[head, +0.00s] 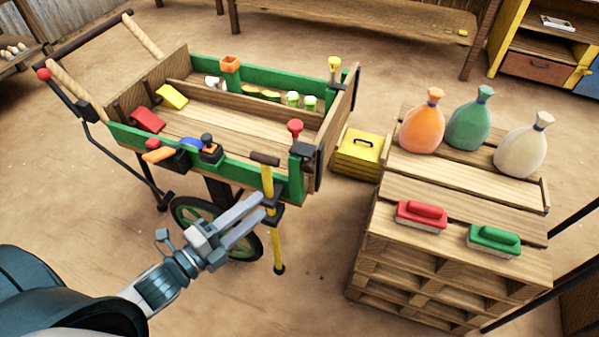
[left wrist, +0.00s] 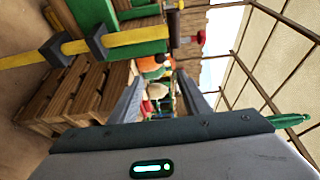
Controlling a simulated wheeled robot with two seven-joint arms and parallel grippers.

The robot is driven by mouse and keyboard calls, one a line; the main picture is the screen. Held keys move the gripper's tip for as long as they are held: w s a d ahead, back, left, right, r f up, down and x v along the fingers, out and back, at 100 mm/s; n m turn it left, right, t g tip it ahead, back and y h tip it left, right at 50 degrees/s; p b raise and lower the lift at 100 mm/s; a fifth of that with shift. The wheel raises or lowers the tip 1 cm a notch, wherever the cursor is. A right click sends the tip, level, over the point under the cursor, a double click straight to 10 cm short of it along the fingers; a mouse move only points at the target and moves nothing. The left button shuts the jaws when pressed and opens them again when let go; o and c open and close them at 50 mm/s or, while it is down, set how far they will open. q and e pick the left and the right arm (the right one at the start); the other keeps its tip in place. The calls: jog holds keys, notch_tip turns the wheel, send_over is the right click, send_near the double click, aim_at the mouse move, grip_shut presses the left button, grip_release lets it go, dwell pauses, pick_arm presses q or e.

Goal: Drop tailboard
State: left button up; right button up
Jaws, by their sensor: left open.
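The wooden cart has green side boards and a tailboard (head: 339,117) across its right end, which stands up. A red knob (head: 295,127) sits at its near corner and a yellow-topped one (head: 334,65) at its far corner. A yellow prop leg (head: 278,245) with a dark collar and top handle stands upright at the near right corner; it also shows in the left wrist view (left wrist: 115,39). My left gripper (head: 262,211) is open, its fingertips close to the collar. I cannot tell whether they touch it. My right gripper is out of view.
A pallet stack (head: 430,270) on the right holds a red brush (head: 421,216), a green brush (head: 493,240) and three tied sacks (head: 469,124). A yellow box (head: 359,153) stands on the ground between cart and pallets. Tools hang on the cart's near side. Ground in front is clear.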

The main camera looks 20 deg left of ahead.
aim_at(305, 169)
pick_arm(q)
jog(key=x, duration=1.4)
jog(key=shift+p, duration=0.4)
jog(key=shift+w+d, duration=0.25)
jog(key=shift+w, duration=0.2)
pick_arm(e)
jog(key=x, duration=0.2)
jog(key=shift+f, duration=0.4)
pick_arm(q)
grip_shut()
